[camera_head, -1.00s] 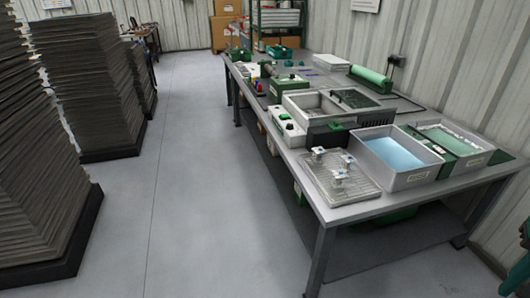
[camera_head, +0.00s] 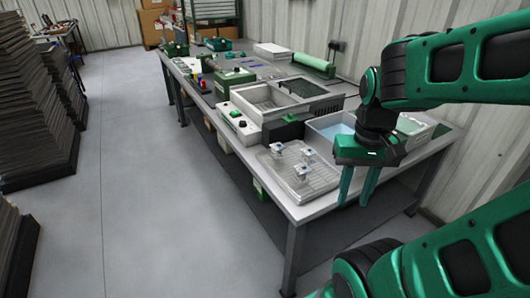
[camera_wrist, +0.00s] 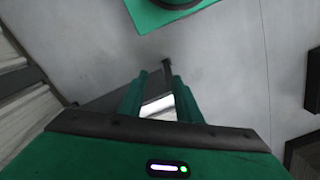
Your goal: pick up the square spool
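Three small white, spool-like pieces with blue tops stand on a grey ribbed tray (camera_head: 321,184) at the near end of the bench: a left one (camera_head: 277,148), a right one (camera_head: 309,154) and a near one (camera_head: 301,172). They are too small to tell which is square. My gripper (camera_head: 355,202) is in front of the bench's near right part, right of the tray and apart from the pieces, with its fingers pointing down. The wrist view shows the two green fingers (camera_wrist: 157,88) apart with nothing between them; no spool shows there.
The grey bench (camera_head: 322,211) runs away along the wall. Behind the tray stand a metal basin (camera_head: 262,97) and a white control box (camera_head: 237,123). A bin with blue liquid (camera_head: 337,130) is partly behind my arm. Dark stacks (camera_head: 35,110) stand left; the floor between is clear.

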